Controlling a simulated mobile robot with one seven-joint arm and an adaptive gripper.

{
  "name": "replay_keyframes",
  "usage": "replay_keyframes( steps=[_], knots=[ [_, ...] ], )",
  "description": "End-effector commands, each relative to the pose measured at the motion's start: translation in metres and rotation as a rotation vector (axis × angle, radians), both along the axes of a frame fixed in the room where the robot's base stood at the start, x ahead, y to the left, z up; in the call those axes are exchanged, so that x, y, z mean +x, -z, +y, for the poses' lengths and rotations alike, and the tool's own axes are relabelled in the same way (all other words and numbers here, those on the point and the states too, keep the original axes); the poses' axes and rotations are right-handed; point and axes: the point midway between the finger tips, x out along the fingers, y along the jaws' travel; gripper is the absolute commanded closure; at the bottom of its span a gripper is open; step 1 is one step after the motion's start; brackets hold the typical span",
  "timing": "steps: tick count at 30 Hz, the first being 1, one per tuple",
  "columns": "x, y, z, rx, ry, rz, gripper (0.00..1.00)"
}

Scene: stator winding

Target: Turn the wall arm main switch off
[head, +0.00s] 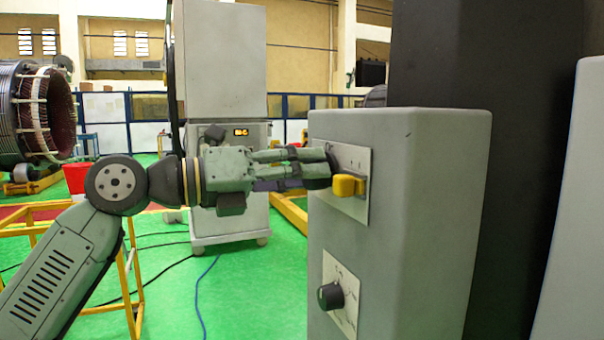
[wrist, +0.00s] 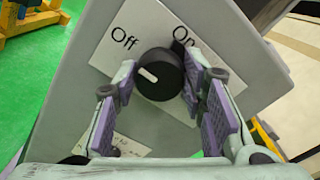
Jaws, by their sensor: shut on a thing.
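A round black knob (wrist: 165,84) with a white mark is on a pale plate (wrist: 106,54) labelled Off and On in the wrist view. The white mark points left and slightly up, to the Off side. My gripper (wrist: 157,76) is shut on the knob, one finger on each side of it. In the head view my gripper (head: 318,166) reaches from the left to the upper plate (head: 354,209) of a grey box (head: 420,210).
A second black knob (head: 330,296) is on a lower plate of the box. A grey cabinet (head: 222,62) stands behind my arm. Yellow frames (head: 290,212) and cables lie on the green floor. Dark and grey structures stand close behind the box at right.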

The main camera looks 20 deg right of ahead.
Motion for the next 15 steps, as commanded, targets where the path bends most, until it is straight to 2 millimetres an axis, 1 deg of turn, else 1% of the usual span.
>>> replay_keyframes(
  steps=[13, 14, 15],
  knots=[
    [0.0011, -0.0018, 0.0007, -0.006, -0.003, 0.012, 0.90],
    [0.0011, -0.0018, 0.0007, -0.006, -0.003, 0.012, 0.61],
    [0.0011, -0.0018, 0.0007, -0.006, -0.003, 0.011, 0.59]
  ],
)
